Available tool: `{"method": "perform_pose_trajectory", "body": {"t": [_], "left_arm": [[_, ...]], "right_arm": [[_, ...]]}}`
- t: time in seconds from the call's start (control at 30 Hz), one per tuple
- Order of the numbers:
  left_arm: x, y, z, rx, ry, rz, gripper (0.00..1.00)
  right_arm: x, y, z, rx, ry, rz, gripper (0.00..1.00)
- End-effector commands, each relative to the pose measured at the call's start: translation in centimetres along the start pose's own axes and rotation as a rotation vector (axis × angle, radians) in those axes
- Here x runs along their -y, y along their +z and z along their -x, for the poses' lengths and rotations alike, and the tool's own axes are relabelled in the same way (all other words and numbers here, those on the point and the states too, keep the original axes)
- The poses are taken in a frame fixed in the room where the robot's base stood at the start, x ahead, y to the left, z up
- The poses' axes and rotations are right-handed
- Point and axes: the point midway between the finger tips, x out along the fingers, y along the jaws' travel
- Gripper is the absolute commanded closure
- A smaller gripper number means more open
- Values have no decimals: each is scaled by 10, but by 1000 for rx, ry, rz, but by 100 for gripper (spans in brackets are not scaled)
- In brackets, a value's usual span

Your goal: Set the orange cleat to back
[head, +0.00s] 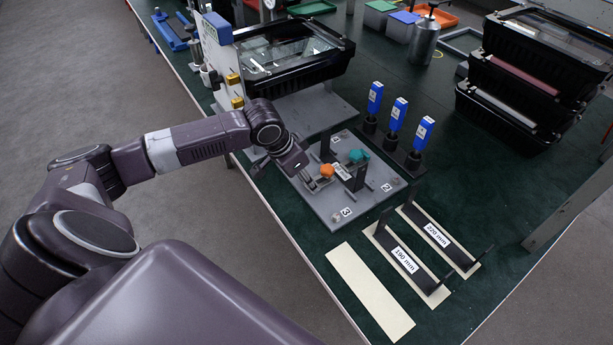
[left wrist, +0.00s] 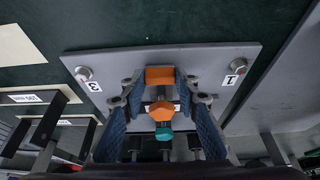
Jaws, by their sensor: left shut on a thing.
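The orange cleat (head: 327,170) sits on a grey plate (head: 328,207) with numbered corners. In the left wrist view it shows as an orange block (left wrist: 160,75) and an orange knob (left wrist: 162,108) in line. A teal part (head: 358,155) lies beyond it; it also shows in the left wrist view (left wrist: 164,133). My left gripper (left wrist: 160,90) has its blue-padded fingers on both sides of the orange cleat and is shut on it. In the head view its fingers are small and partly hidden by the wrist. My right gripper is out of view.
Black upright brackets stand on the plate near the cleat. Three blue-topped tools (head: 396,114) stand in a rack behind. Strips marked 190 mm (head: 405,260) and 220 mm (head: 437,236) lie at the right. A black-framed housing (head: 292,60) stands behind; stacked housings (head: 540,75) stand far right.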

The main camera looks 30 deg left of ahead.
Motion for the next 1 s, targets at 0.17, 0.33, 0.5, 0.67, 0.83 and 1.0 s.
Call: {"method": "perform_pose_trajectory", "body": {"t": [0.17,0.33,0.5,0.67,0.83,1.0], "left_arm": [[2,6,-1,15,-4,0,68],[2,4,-1,12,-4,0,54],[2,4,-1,9,-3,0,54],[2,3,5,8,-5,0,54],[3,3,33,8,-7,-3,54],[3,3,70,8,-7,0,54]], "right_arm": [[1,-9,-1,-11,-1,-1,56],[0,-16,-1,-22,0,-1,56],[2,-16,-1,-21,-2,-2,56],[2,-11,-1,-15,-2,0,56],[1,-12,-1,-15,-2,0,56],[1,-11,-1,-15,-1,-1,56]]}}
